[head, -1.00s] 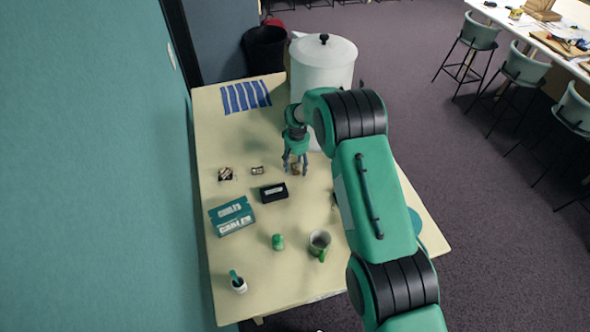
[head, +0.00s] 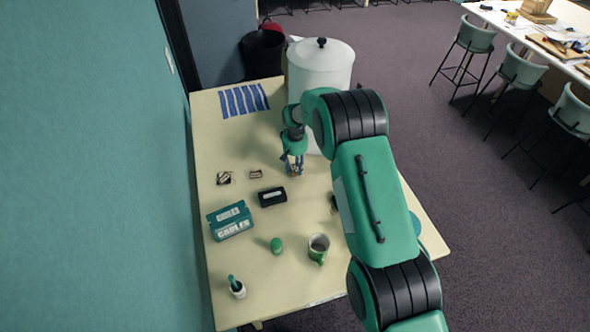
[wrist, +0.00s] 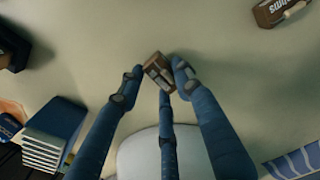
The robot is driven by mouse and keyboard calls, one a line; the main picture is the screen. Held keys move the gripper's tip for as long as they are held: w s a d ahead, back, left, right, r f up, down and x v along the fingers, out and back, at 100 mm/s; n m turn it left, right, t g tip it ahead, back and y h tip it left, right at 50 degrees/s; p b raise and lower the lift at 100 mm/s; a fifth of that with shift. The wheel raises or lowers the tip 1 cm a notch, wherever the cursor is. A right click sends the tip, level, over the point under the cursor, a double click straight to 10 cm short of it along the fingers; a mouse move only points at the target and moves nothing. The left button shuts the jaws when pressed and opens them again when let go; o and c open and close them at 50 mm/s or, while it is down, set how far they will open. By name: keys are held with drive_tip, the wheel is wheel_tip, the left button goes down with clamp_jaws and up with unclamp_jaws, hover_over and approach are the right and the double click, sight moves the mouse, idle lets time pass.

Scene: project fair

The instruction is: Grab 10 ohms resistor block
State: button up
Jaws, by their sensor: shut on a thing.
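My gripper (head: 293,168) is over the right part of the table, in front of the white lidded bin. In the wrist view my gripper (wrist: 158,80) is shut on a small brown block (wrist: 157,70) with pale marks, held between its blue fingertips. No ohms value can be read on it. A similar brown block (wrist: 288,10) at the top right of the wrist view shows upside-down lettering that seems to end in "OHMS". In the head view two small blocks (head: 224,178) (head: 256,174) lie on the table left of my gripper; their labels are too small to read.
The table (head: 290,262) also holds a black box (head: 272,196), a teal cables box (head: 230,220), a green item (head: 276,245), a mug (head: 318,247), a small pot (head: 237,287) and a blue-striped cloth (head: 244,100). The white bin (head: 320,75) stands close behind my gripper.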

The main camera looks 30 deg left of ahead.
drive_tip(key=shift+r, duration=0.95)
drive_tip(key=s+d, duration=0.3)
drive_tip(key=s, duration=0.1)
drive_tip(key=s+d+r+b, duration=0.1)
drive_tip(key=s+d, duration=0.3)
drive_tip(key=s+d+b, duration=0.1)
drive_tip(key=s+d, duration=0.2)
drive_tip(key=s, duration=0.1)
drive_tip(key=shift+s+d+r, duration=0.1)
drive_tip(key=shift+d+r, duration=0.1)
drive_tip(key=shift+r, duration=0.15)
